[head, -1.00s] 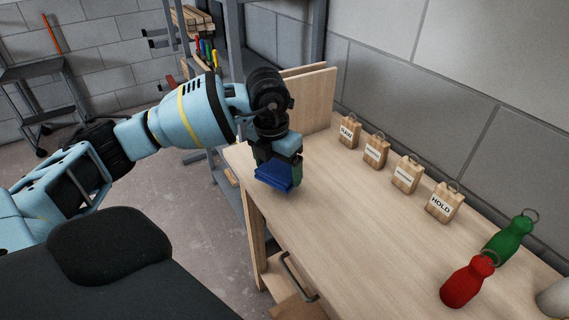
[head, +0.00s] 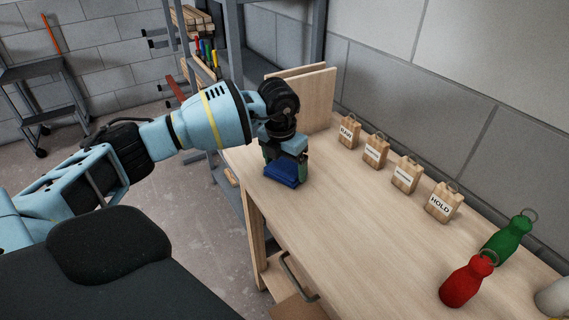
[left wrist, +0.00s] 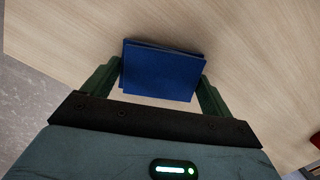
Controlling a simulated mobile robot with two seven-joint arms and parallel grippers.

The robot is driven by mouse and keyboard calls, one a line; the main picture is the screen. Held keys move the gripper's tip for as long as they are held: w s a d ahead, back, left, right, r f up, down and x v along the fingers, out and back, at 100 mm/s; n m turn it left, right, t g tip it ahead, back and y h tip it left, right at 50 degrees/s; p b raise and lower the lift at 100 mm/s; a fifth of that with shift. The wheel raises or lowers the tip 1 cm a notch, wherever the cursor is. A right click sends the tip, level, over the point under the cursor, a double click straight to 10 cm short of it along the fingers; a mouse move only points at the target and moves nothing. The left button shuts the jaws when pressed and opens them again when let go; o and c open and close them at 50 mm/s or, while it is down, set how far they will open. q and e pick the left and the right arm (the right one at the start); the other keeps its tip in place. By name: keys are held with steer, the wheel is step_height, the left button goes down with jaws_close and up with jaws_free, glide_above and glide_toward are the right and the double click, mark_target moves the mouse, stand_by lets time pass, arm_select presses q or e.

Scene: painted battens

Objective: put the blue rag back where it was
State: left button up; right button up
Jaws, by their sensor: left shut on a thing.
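The blue rag (head: 281,173) is a folded, flat-sided block of cloth at the left end of the wooden bench. My left gripper (head: 285,168) points down over it and is shut on it. In the left wrist view the rag (left wrist: 162,70) sits between the two green fingers of the gripper (left wrist: 161,82), with bench top behind it. The rag is at or just above the bench top; I cannot tell whether it touches. My right gripper is not in view.
Several labelled wooden blocks, one reading HOLD (head: 443,203), line the back of the bench (head: 350,240). A red bottle-shaped object (head: 466,282) and a green one (head: 508,238) stand at the right. Upright boards (head: 312,97) stand behind my gripper. The middle of the bench is clear.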

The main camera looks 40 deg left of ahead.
mark_target(281, 170)
arm_select(q)
steer(key=shift+f, duration=0.15)
steer(key=o, duration=0.8)
step_height(281, 170, up, 12)
steer(key=s, duration=0.1)
steer(key=shift+s, duration=0.25)
